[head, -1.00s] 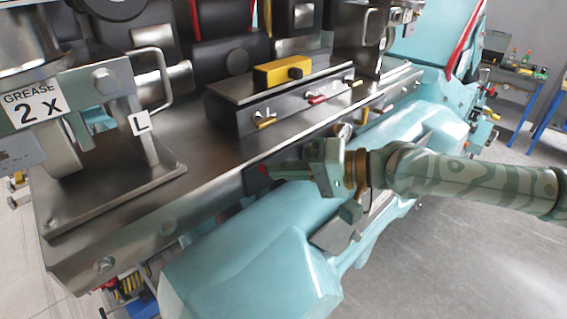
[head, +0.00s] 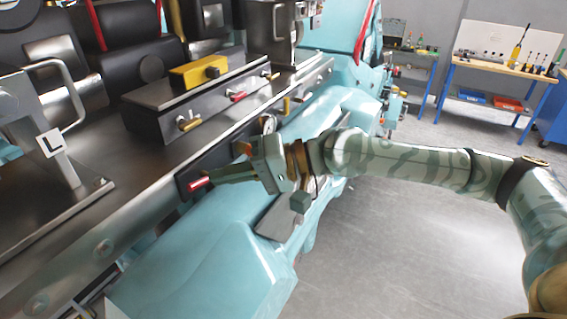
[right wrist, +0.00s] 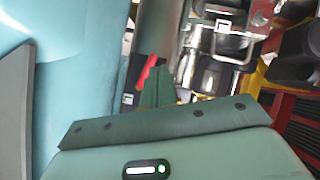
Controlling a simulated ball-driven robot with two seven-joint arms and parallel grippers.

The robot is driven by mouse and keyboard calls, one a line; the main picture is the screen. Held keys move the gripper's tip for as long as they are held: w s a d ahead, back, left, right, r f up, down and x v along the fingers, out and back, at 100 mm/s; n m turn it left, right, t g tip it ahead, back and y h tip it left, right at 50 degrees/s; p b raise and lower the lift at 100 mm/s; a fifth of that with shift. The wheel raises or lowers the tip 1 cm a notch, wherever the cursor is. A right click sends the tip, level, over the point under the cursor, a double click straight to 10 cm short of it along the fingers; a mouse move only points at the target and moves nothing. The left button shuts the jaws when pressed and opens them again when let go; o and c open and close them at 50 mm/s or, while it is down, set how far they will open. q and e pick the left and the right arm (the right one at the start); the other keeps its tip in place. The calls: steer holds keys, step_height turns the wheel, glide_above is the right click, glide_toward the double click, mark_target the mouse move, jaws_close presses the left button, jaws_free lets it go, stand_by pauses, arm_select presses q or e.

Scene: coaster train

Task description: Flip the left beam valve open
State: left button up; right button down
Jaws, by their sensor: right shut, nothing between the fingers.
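A small red valve handle (head: 199,184) sits on a dark plate on the front side of the long metal beam (head: 150,220). It lies nearly level in the head view. My right gripper (head: 214,177) is shut and empty, its fingertips right beside the handle's right end; whether they touch cannot be told. In the right wrist view the red handle (right wrist: 147,72) shows close by the green fingertips (right wrist: 154,82). A plate marked L (head: 50,142) stands on a bracket at the left. My left gripper is out of view.
A dark block with a yellow piece (head: 198,72) stands on the beam, with a brass handle (head: 189,124) and another red handle (head: 238,96). A teal rounded cover (head: 215,250) lies below my right gripper. A blue workbench (head: 500,75) stands far right; the floor between is clear.

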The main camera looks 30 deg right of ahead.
steer(key=b+v, duration=0.6)
steer(key=v, duration=0.7)
steer(key=shift+s, duration=0.2)
